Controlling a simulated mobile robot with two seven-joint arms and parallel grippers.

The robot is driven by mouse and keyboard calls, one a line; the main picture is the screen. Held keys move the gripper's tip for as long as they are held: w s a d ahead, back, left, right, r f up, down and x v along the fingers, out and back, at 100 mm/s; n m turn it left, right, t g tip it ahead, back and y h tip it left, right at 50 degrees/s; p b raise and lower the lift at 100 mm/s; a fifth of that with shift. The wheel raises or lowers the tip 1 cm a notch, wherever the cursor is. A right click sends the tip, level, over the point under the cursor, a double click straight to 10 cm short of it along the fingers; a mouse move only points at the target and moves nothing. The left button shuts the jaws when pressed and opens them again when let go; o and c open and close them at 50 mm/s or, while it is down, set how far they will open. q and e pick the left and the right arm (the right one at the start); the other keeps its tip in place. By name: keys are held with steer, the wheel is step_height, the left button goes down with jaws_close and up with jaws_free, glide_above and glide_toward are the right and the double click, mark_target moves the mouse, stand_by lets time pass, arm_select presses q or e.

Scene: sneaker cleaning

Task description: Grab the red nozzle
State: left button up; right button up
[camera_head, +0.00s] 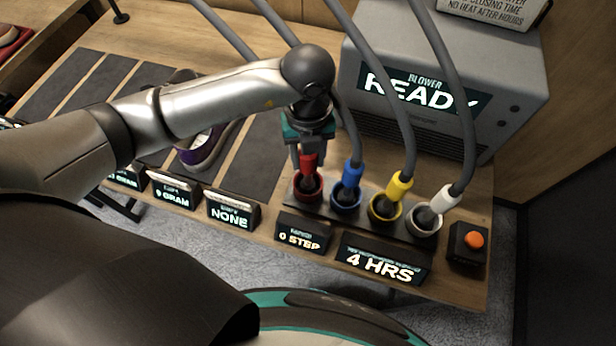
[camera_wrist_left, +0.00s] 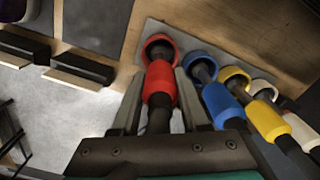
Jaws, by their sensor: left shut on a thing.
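The red nozzle (camera_head: 308,163) stands in its red-rimmed cup (camera_head: 307,190) at the left end of a row of nozzles. My left gripper (camera_head: 306,160) comes down on it from above, with its fingers on both sides of the red collar. In the left wrist view the red nozzle (camera_wrist_left: 160,84) lies between the two fingers (camera_wrist_left: 160,98), and its tip is at the red cup (camera_wrist_left: 159,46). The gripper is shut on the nozzle. My right gripper is not in view.
Blue (camera_head: 352,173), yellow (camera_head: 399,186) and white (camera_head: 446,198) nozzles on grey hoses stand close to the right. A grey blower (camera_head: 440,80) stands behind. An orange button (camera_head: 474,240) is at the right. A purple sneaker (camera_head: 205,150) lies left, behind small display signs (camera_head: 232,212).

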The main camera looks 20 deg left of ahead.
arm_select(q)
jaws_close()
stand_by(0.8)
